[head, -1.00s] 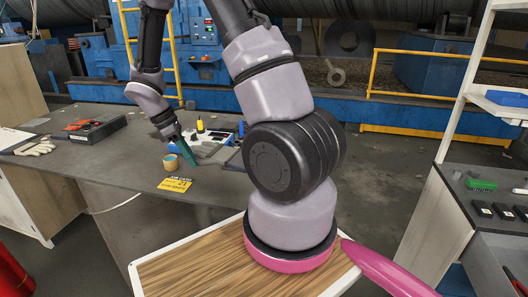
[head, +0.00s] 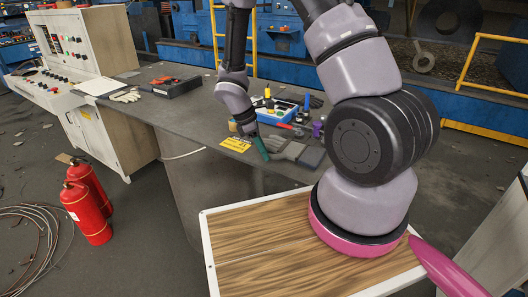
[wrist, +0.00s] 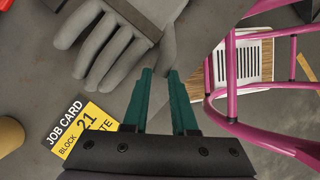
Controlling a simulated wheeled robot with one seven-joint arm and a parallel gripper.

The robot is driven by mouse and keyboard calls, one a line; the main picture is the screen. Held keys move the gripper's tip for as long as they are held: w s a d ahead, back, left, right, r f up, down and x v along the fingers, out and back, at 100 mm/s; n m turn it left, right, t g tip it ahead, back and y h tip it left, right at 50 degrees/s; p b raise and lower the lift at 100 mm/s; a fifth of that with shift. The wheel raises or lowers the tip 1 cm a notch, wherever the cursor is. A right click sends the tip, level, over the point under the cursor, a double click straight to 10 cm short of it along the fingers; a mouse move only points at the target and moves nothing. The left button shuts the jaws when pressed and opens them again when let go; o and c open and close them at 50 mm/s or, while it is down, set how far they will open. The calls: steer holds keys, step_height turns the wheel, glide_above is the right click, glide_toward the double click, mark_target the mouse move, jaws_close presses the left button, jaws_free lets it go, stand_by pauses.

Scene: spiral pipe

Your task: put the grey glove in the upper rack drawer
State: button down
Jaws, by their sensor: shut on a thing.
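The grey glove (head: 292,150) lies on the dark table (head: 190,115), right beside my gripper (head: 263,150). The upper rack drawer cannot be made out in these views.
A yellow job card (head: 236,145) lies left of my gripper. A blue tray of tools (head: 282,112) stands behind it. A pale pair of gloves (head: 125,96) and a dark toolbox (head: 178,86) are farther left. Red fire extinguishers (head: 88,205) stand on the floor.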

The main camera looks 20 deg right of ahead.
steer(key=shift+f, duration=0.3)
steer(key=c, duration=0.7)
jaws_free()
